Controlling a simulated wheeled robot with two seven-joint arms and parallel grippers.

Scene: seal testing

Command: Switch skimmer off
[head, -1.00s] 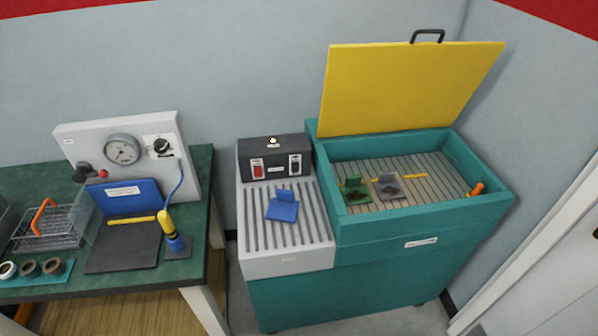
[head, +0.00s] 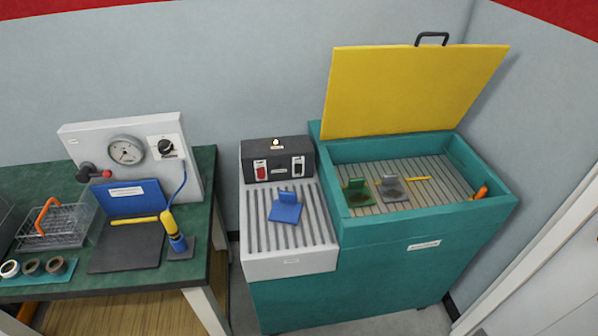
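A dark control box (head: 278,160) stands at the back of the grey slatted drain stand, left of the teal tank. Its front carries two rocker switches: a red one (head: 261,170) on the left and a dark one (head: 298,167) on the right. A small label sits between them, too small to read. A small pale knob or lamp (head: 276,142) is on top of the box. I cannot tell which switch belongs to the skimmer, nor read the switch positions surely. Neither of my grippers shows in the head view.
The teal tank (head: 425,228) has its yellow lid (head: 415,90) raised. Green (head: 358,193) and grey (head: 391,189) pieces sit inside it. A blue piece (head: 285,208) lies on the slatted stand (head: 290,262). A green-topped bench (head: 205,200) with a gauge panel (head: 88,138) is at left.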

